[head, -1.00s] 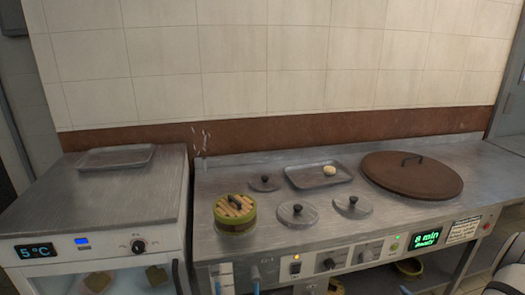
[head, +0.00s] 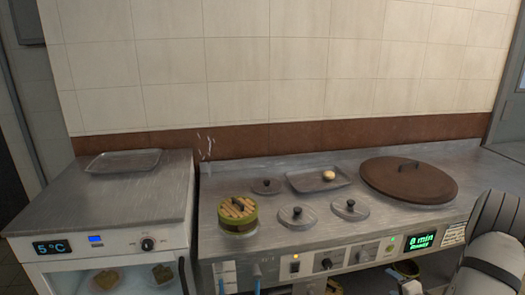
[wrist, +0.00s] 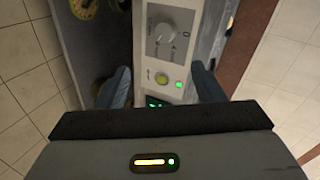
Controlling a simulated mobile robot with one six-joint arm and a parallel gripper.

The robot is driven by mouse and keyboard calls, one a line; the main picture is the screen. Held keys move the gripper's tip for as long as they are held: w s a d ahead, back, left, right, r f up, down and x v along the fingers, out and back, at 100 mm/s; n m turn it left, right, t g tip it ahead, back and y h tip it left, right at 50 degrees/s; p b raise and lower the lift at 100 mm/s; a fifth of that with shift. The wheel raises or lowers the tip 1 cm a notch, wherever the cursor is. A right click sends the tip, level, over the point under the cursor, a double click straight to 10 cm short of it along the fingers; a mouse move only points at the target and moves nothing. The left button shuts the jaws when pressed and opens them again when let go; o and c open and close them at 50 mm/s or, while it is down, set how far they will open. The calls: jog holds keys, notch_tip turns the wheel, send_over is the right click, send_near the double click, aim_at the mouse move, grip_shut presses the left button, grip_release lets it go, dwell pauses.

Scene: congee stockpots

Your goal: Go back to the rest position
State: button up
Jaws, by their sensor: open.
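My gripper (wrist: 162,88) shows in the wrist view with its two dark fingers apart and nothing between them. Beyond the fingers is the front control panel (wrist: 163,40) of the steel counter, with a knob, a yellow-green button and a green light. In the head view part of my arm shows at the lower right, in front of the counter's right end. I cannot make out the fingers there.
A fridge unit (head: 100,200) with an empty tray (head: 124,161) stands left. Tiled wall is behind.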

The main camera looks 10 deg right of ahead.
jog(key=w+a+r+n+g+h+p, duration=0.15)
jog(key=a+r+n+g+p, duration=0.35)
jog(key=r, duration=0.6)
jog(key=a+r+n+g+h, duration=0.1)
jog(key=a+r+n+h, duration=0.15)
jog(key=a+r, duration=0.65)
jog(key=s+a+r+n+g+y+p, duration=0.1)
jog(key=s+a+r+n, duration=0.3)
jog(key=s+a, duration=0.5)
jog(key=s+a+r+n+g+y+p, duration=0.2)
jog(key=s+a+r+n+g+p, duration=0.1)
jog(key=s+a+r, duration=0.5)
jog(key=s+a+n, duration=0.1)
jog(key=s, duration=0.1)
jog(key=shift+s+a+r+g+y, duration=0.2)
jog(key=shift+s+a+g+y, duration=0.1)
jog(key=shift+g, duration=0.1)
jog(key=shift+c, duration=0.3)
